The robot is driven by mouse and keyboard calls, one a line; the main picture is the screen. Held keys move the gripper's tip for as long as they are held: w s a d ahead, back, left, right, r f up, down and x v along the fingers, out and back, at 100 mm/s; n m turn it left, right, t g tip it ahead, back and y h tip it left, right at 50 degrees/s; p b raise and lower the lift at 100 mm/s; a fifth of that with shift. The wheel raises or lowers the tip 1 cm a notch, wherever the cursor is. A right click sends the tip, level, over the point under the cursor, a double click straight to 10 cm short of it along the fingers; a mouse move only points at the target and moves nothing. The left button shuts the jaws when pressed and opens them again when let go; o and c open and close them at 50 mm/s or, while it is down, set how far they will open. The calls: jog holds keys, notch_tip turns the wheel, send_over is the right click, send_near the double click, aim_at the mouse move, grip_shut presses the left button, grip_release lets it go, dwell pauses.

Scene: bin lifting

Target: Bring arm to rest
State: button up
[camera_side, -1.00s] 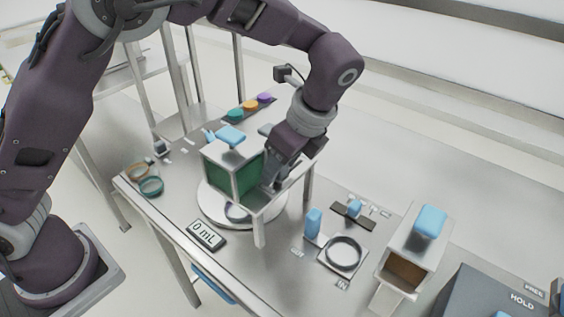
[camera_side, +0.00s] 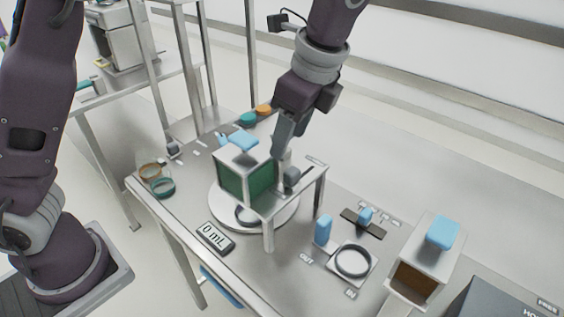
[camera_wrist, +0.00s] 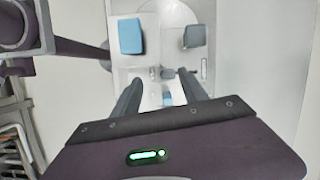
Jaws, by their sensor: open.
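My gripper (camera_side: 285,143) is above and just behind the white bin with green sides (camera_side: 231,174) in the side view, pointing down. In the wrist view its two dark fingers (camera_wrist: 160,92) are spread apart with nothing held between them.
A second white bin (camera_side: 428,260) with a blue top and brown inside stands at the right.

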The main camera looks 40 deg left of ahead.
jog(key=s+a+r+n+t+h, duration=0.35)
jog(key=s+a+r+n, duration=0.45)
jog(key=s, duration=0.4)
jog(key=s+a+f+n+t, duration=0.2)
jog(key=s+f+n, duration=0.2)
jog(key=s+n, duration=0.4)
jog(key=shift+s+a+f, duration=0.35)
jog(key=shift+s+a, duration=0.05)
jog(key=shift+s, duration=0.65)
